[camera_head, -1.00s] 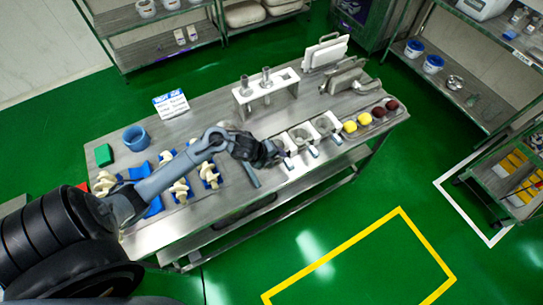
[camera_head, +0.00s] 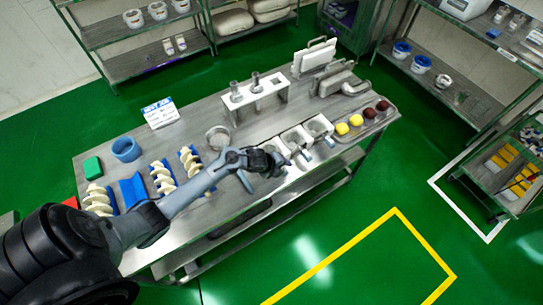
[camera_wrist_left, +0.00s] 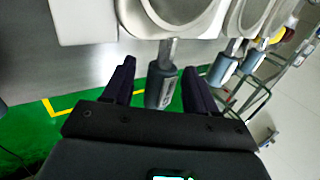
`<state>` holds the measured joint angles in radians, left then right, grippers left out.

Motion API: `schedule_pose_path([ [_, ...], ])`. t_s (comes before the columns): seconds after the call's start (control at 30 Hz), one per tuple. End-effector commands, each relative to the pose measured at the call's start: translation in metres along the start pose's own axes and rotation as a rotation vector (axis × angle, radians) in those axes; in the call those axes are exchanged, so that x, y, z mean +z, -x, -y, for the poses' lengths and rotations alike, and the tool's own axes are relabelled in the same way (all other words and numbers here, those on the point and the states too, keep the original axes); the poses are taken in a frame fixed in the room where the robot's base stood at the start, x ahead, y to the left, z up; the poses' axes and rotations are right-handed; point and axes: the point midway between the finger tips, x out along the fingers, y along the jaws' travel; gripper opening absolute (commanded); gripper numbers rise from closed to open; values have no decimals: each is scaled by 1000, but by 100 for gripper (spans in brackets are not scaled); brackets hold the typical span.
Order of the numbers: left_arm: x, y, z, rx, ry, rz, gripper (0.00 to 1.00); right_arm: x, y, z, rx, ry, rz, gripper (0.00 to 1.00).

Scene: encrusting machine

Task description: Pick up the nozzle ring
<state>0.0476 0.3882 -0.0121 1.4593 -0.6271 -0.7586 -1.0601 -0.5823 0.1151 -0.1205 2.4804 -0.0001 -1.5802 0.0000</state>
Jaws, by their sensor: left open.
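My left gripper (camera_head: 277,166) is open at the front edge of the steel table, by a row of white square blocks with round openings (camera_head: 297,138). In the left wrist view its fingers (camera_wrist_left: 160,70) stand on either side of the grey-gripped handle (camera_wrist_left: 161,84) of one such block (camera_wrist_left: 180,12). Gaps show between handle and fingers. My right gripper is not in view.
Cream augers (camera_head: 163,178) on blue holders lie at the left of the table (camera_head: 192,121). A white stand (camera_head: 259,92) with metal cylinders stands behind the blocks. Yellow and dark balls (camera_head: 356,120) sit on a tray at the right. Open floor lies in front.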

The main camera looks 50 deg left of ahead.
Motion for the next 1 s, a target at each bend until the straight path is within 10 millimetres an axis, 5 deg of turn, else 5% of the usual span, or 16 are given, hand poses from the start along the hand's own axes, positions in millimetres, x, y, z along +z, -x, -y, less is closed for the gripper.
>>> schedule_pose_path([
  [0.3,0,-4,0,0,-1,1,58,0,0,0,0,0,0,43],
  [0.7,0,-4,0,1,-1,1,0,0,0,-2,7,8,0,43],
  [1.0,0,-2,1,-1,-1,1,0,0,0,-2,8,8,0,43],
])
